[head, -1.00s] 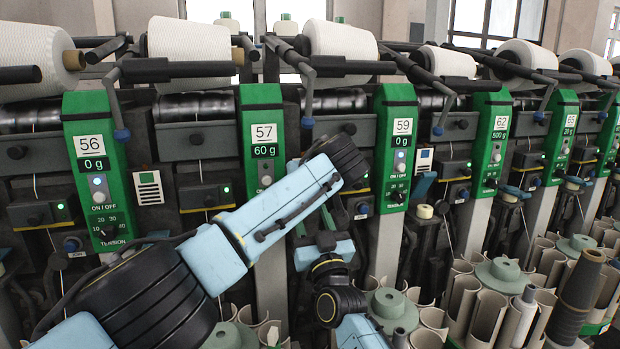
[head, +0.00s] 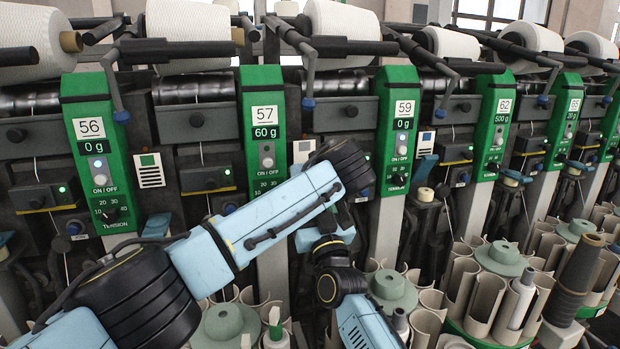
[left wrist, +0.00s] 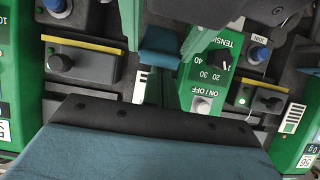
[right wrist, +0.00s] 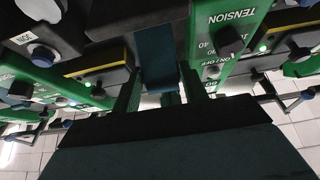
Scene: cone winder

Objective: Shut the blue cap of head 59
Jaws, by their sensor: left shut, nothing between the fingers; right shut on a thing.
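The panel of head 59 (head: 404,110) is green and reads 0 g. A blue cap (head: 425,168) stands tilted up just right of it, with no gripper at it in the head view. My left gripper (left wrist: 160,85) is shut and empty beside a green tension panel (left wrist: 212,75), and a blue cap (left wrist: 162,45) lies just past its fingertips. My right gripper (right wrist: 158,88) is shut on a blue cap (right wrist: 155,60) beside another tension panel (right wrist: 232,25); its head number cannot be read. Both fingertips are hidden in the head view behind my left arm.
Panels 56 (head: 92,130), 57 (head: 264,115) and 62 (head: 502,105) stand in the same row. White yarn cones (head: 187,30) and dark bars run above. Beige tube holders (head: 485,295) and a dark cone (head: 577,275) crowd the lower right. My arms cross in front of the lower middle.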

